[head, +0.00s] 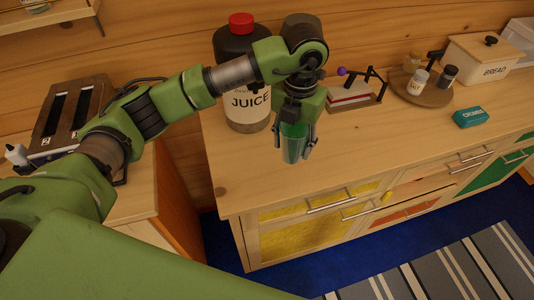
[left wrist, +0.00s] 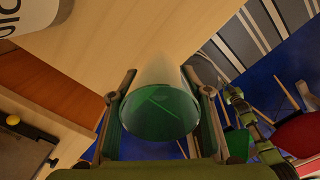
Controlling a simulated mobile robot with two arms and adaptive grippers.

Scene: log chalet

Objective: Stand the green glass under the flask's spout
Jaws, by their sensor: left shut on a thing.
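The green glass (head: 291,150) is held upright between the fingers of my left gripper (head: 293,152), which is shut on it, in front and to the right of the juice flask. In the left wrist view the glass (left wrist: 160,112) fills the middle, with a finger on each side. Its height above the counter is hard to tell. The juice flask (head: 247,118) is a dark, broad bottle with a red cap and a cream JUICE label, standing on the counter. My arm crosses in front of it, and I cannot make out its spout.
The wooden counter (head: 350,146) is clear in front. A toaster (head: 70,115) stands at the left.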

